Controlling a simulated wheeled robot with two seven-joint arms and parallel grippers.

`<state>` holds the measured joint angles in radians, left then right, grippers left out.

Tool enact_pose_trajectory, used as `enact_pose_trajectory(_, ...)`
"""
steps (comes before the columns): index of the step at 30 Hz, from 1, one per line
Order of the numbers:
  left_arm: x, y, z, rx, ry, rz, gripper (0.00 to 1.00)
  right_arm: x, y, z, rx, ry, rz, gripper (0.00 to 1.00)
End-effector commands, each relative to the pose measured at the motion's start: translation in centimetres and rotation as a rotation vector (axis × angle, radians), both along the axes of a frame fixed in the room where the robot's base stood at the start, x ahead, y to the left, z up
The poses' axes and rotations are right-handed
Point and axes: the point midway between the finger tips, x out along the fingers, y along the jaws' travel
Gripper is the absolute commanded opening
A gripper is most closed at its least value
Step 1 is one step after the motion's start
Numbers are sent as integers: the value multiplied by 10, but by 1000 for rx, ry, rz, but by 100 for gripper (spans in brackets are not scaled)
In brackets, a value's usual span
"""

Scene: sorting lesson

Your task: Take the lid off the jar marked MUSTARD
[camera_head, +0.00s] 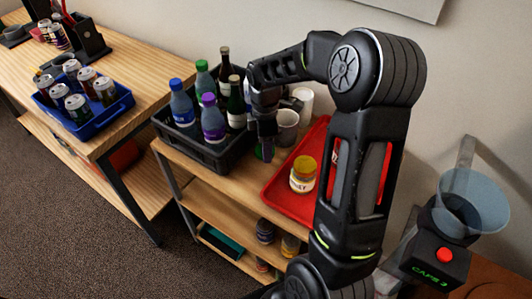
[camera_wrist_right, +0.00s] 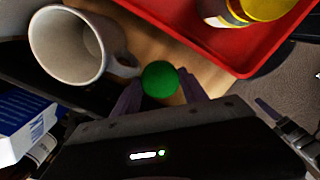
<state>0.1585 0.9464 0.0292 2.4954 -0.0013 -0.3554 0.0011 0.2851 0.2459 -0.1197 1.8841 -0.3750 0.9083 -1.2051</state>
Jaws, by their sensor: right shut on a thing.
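A jar with a yellow top (camera_head: 303,174) stands upright on the red tray (camera_head: 283,199); its label is only partly readable, with letters like "UST". Its yellow top (camera_wrist_right: 268,8) also shows at the upper right of the right wrist view, apart from my gripper. My right gripper (camera_head: 265,150) is low over the wooden top, left of the tray. It is shut on a round green thing (camera_wrist_right: 160,78), which shows between the fingers in the right wrist view. I cannot tell if that is a lid or a ball. My left gripper is not in view.
A light mug (camera_wrist_right: 70,43) stands close beside my right gripper. A black crate (camera_head: 207,152) of bottles is to the left. More jars (camera_head: 265,231) sit on a lower shelf. A blue crate (camera_head: 86,128) of cans is on the left table; a machine (camera_head: 437,252) stands at right.

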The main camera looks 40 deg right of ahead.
Motion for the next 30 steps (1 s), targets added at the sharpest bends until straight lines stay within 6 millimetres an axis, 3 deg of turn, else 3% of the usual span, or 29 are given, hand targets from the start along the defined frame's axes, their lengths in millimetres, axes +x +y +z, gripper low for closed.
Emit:
enact_pose_trajectory(9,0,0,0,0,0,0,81,0,0,-3,1,1,-1,2)
enact_pose_trajectory(18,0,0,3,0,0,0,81,0,1,-37,1,2,0,2)
enact_pose_trajectory(29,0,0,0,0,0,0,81,0,0,-42,1,-1,-1,2)
enact_pose_trajectory(30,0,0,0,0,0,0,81,0,0,-42,1,-1,-1,51)
